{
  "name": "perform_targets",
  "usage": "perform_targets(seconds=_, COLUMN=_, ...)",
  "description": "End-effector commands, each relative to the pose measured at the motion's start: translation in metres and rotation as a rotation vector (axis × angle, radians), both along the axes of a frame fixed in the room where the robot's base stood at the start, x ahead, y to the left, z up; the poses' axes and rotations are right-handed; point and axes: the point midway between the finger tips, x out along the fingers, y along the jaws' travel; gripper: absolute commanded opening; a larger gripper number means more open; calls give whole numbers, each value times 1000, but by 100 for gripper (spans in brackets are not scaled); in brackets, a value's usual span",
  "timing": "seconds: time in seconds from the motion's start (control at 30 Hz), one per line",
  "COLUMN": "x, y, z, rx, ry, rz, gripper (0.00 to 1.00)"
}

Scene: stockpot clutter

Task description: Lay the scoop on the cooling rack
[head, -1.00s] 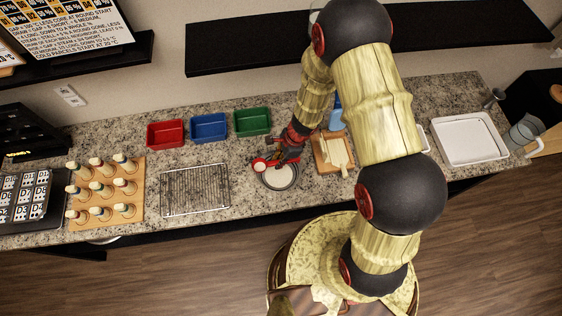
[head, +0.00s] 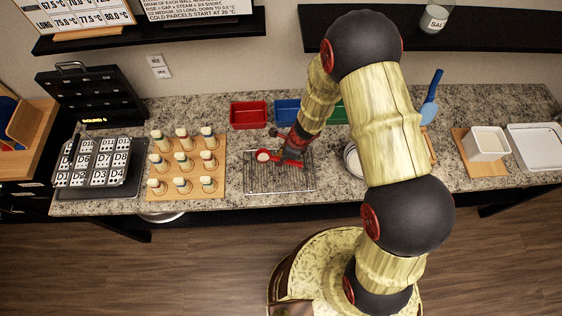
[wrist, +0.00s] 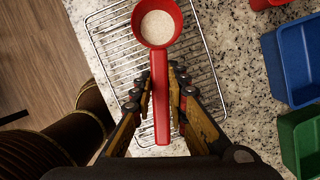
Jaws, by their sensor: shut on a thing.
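A red scoop (head: 265,155) with pale grainy contents in its bowl is held over the cooling rack. In the wrist view the scoop (wrist: 160,62) points its bowl away from me, and its handle runs back between my fingers. My gripper (wrist: 160,88) is shut on the handle. My gripper also shows in the head view (head: 291,155), above the rack's upper middle. The wire cooling rack (head: 280,183) lies on the granite counter; it also shows in the wrist view (wrist: 107,38). I cannot tell whether the scoop touches the wires.
A red bin (head: 248,115), a blue bin (head: 287,111) and a partly hidden green bin (head: 338,114) stand behind the rack. A wooden board (head: 217,183) with several corked bottles is left of it. A round pan (head: 352,160) is to the right, partly behind my arm.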

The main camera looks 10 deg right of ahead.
Motion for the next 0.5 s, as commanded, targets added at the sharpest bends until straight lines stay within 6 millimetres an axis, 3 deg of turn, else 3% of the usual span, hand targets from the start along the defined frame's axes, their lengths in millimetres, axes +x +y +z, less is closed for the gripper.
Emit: perform_targets(seconds=0.5, x=2, y=-1, z=0, rx=4, ry=16, rz=-79, gripper=0)
